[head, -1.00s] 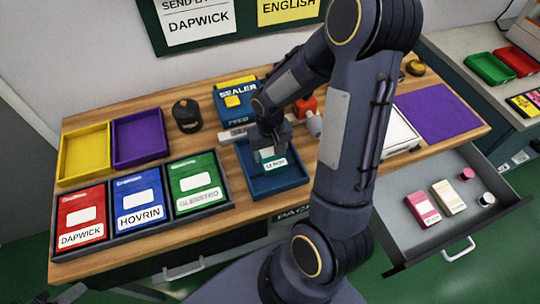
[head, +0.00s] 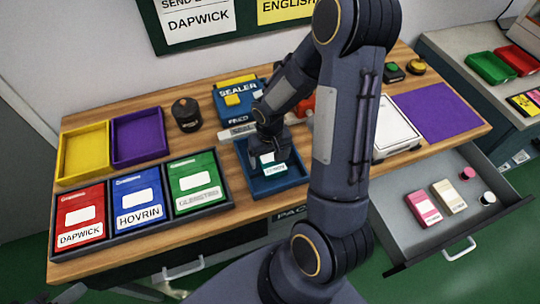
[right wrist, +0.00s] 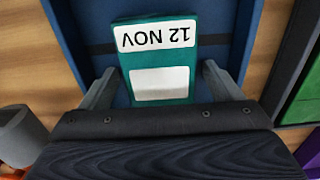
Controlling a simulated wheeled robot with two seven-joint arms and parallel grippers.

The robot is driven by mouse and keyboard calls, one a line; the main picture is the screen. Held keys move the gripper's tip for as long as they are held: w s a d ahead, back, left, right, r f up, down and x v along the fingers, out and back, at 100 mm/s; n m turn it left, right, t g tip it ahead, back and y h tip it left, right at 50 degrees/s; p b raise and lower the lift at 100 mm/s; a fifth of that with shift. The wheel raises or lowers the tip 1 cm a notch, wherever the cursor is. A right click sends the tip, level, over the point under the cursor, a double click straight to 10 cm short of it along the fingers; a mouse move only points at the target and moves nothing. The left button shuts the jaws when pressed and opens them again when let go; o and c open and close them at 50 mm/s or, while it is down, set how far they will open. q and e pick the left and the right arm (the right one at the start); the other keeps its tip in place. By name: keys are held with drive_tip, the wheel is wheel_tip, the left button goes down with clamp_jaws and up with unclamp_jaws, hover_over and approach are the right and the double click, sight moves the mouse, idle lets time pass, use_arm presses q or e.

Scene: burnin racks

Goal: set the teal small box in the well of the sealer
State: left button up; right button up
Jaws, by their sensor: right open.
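The teal small box (right wrist: 160,58), with white labels, one reading "12 NOV", lies in a blue walled tray (right wrist: 68,20), apparently flat. In the head view the box (head: 274,169) is partly hidden by my right gripper (head: 268,156). The tray (head: 300,182) stands in front of the blue sealer (head: 228,90). In the right wrist view my right gripper (right wrist: 158,92) is open, with one finger on each side of the box's near end and gaps between. At the head view's lower left corner, dark parts, perhaps of my left gripper (head: 72,294), show too little to tell its state.
A rack (head: 110,246) with red, blue and green packs stands left of the tray. Yellow (head: 84,153) and purple (head: 138,138) trays sit behind it. An open drawer (head: 408,245) at right holds several small items. My right arm hides part of the table.

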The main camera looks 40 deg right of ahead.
sight(270, 157)
drive_tip(key=shift+r, duration=0.1)
wheel_tip(270, 157, up, 12)
drive_tip(key=s+a+r+n+t+y, duration=0.2)
drive_tip(key=s+a+r+t, duration=0.3)
drive_tip(key=s+a+r, duration=0.5)
drive_tip(key=shift+s+a+t+y+p, duration=0.15)
drive_tip(key=shift+s+t+y+p, duration=0.2)
drive_tip(key=shift+s+y, duration=0.95)
drive_tip(key=shift+s+h, duration=0.35)
drive_tip(key=shift+h, duration=0.05)
